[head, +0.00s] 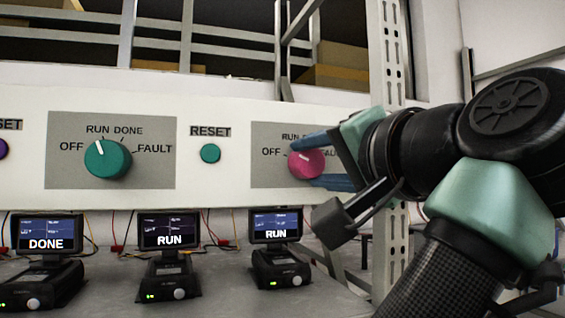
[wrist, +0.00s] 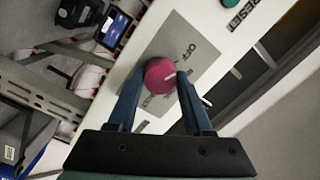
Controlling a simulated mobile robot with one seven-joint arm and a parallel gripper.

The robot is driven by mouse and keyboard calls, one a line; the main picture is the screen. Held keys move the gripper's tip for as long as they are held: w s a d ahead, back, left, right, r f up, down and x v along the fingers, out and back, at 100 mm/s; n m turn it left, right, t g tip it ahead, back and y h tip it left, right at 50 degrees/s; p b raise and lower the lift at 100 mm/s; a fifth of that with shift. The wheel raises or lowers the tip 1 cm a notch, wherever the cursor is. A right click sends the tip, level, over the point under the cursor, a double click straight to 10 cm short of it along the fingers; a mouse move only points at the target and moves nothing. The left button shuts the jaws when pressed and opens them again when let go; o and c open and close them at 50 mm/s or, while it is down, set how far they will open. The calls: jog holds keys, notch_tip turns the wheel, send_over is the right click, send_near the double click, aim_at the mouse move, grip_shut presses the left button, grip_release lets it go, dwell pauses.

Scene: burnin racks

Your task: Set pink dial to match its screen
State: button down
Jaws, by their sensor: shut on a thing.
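The pink dial (head: 306,163) is on the right grey plate (head: 268,175) of the white panel. It also shows in the wrist view (wrist: 158,77). My gripper (head: 308,162) is shut on it, one blue finger on each side; in the wrist view (wrist: 158,85) the fingers flank the dial. Its white pointer mark seems to lie toward the OFF side, but the exact angle is hard to tell. The screen (head: 275,226) below this plate reads RUN.
A teal dial (head: 108,160) is on the plate to the left, with a teal RESET button (head: 210,153) between. Two more screens read RUN (head: 170,230) and DONE (head: 47,233). A perforated metal post (head: 388,60) stands close behind my arm. Thin cables hang below the panel.

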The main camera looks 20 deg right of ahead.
jog(key=m+b, duration=0.1)
jog(key=m, duration=0.3)
jog(key=shift+f, duration=0.1)
jog(key=shift+m+t+b, duration=0.3)
jog(key=shift+m+b, duration=0.15)
jog(key=shift+m, duration=1.85)
jog(key=shift+c, duration=1.6)
grip_release()
